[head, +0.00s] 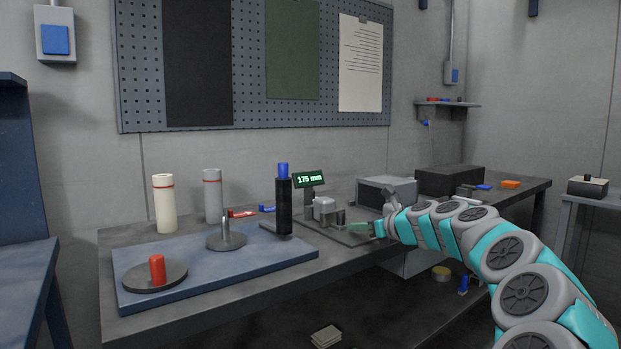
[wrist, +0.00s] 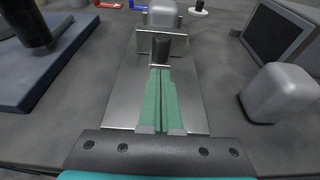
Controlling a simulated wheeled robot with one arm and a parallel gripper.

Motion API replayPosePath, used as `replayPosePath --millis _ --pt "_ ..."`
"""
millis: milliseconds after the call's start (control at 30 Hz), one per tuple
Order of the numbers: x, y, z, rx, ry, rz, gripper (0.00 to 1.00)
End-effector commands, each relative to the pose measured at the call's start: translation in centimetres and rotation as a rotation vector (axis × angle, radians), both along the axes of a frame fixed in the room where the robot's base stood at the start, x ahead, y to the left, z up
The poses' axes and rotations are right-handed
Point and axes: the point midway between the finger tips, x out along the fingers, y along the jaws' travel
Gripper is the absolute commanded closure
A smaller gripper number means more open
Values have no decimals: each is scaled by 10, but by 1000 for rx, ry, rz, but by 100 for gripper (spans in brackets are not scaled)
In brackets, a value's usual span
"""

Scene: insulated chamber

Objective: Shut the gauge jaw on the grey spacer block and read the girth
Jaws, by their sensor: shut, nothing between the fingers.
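The gauge has a flat metal plate (wrist: 118,95) and a small display (head: 310,179) with green figures that read 175 mm. A light grey rounded block (head: 324,206), which looks like the spacer block, sits on the gauge; it also shows at the top of the wrist view (wrist: 162,14). An upright jaw plate (wrist: 143,43) stands on its near side, with a dark round knob (wrist: 161,50) in front. Whether the jaw touches the block I cannot tell. My gripper (head: 354,227) is shut and empty, its green fingertips (wrist: 161,71) low over the plate, close to the knob.
Left of the gauge, a blue board (head: 205,265) carries a black post (head: 284,205), a red peg (head: 157,270) and a metal pin (head: 226,232). Right of it are a grey box (head: 402,186) and a rounded grey object (wrist: 282,93). Bare bench lies between.

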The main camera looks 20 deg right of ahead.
Motion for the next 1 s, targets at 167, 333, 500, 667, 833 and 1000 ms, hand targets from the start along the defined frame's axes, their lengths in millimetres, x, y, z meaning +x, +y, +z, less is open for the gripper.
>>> replayPosePath --millis 167,333,500,667,833,1000 --pt "0 0 -1 0 1 1 100" --pt "0 1 -1 0 1 2 100" --pt "-3 0 -1 0 1 2 100" --pt "-7 -1 -1 0 2 3 100" --pt "-7 -1 -2 0 2 3 100" --pt "-7 -2 -2 0 2 3 100"
